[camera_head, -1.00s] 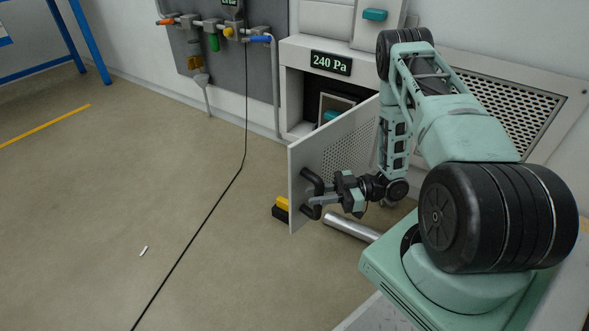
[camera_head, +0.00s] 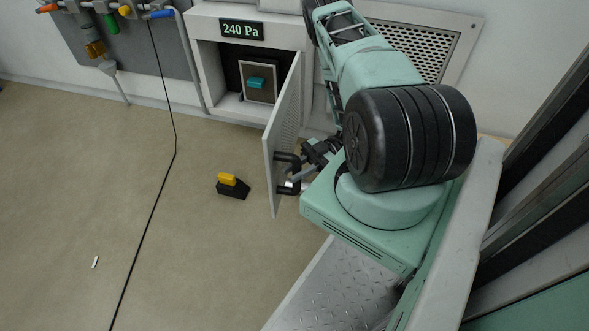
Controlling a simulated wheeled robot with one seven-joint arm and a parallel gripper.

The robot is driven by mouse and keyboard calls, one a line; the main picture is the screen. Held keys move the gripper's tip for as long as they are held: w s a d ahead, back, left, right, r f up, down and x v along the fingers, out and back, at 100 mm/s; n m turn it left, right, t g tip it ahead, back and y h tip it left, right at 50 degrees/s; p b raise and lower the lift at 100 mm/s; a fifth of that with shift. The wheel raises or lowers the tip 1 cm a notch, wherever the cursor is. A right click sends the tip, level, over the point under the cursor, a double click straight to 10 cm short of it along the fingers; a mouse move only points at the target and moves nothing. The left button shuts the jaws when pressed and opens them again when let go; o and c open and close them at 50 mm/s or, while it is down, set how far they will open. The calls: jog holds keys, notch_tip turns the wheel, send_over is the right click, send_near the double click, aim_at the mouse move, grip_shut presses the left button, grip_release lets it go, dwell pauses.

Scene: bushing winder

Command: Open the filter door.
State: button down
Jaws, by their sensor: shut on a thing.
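The filter door (camera_head: 283,127) is a pale hinged panel with a perforated inner face. It stands swung well out from the cabinet (camera_head: 200,50), with the opening uncovered. Inside the opening sits a framed filter unit with a teal handle (camera_head: 256,83). A black handle (camera_head: 287,157) is on the door's outer side near its free edge. My gripper (camera_head: 298,178) is at the door handle and shut on it.
A display reading 240 Pa (camera_head: 242,29) is above the opening. A black and yellow object (camera_head: 232,186) lies on the floor left of the door. A black cable (camera_head: 160,180) crosses the floor. A valve panel (camera_head: 130,45) hangs at the upper left. Floor left of the door is mostly clear.

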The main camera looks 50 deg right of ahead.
jog(key=c, duration=1.3)
grip_release()
jog(key=p+v, duration=0.3)
jog(key=v, duration=1.4)
jog(key=shift+s+d, duration=0.1)
jog(key=shift+d, duration=0.15)
